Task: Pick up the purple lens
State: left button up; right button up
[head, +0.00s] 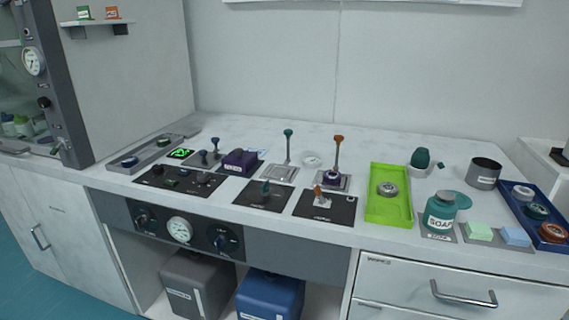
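A small round purple piece (331,178), which may be the purple lens, sits at the foot of the upright post with the orange-brown top (338,142), on a square metal plate. The view is too small to tell whether it is around the post or beside it. A dark purple block (239,161) with a white label stands farther left on the worktop. Neither of my grippers is in the head view.
A green tray (388,215) holds a round metal piece. A teal soap jar (440,212), pale sponge-like blocks (478,231), a dark metal cup (484,173) and a blue tray (522,191) with round pieces stand right. A teal-topped post (288,146) stands mid-table. The back strip is mostly clear.

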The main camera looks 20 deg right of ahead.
aim_at(333, 177)
jog(key=k, duration=0.5)
jog(key=z, duration=1.6)
jog(key=i, duration=1.1)
jog(key=u, duration=0.35)
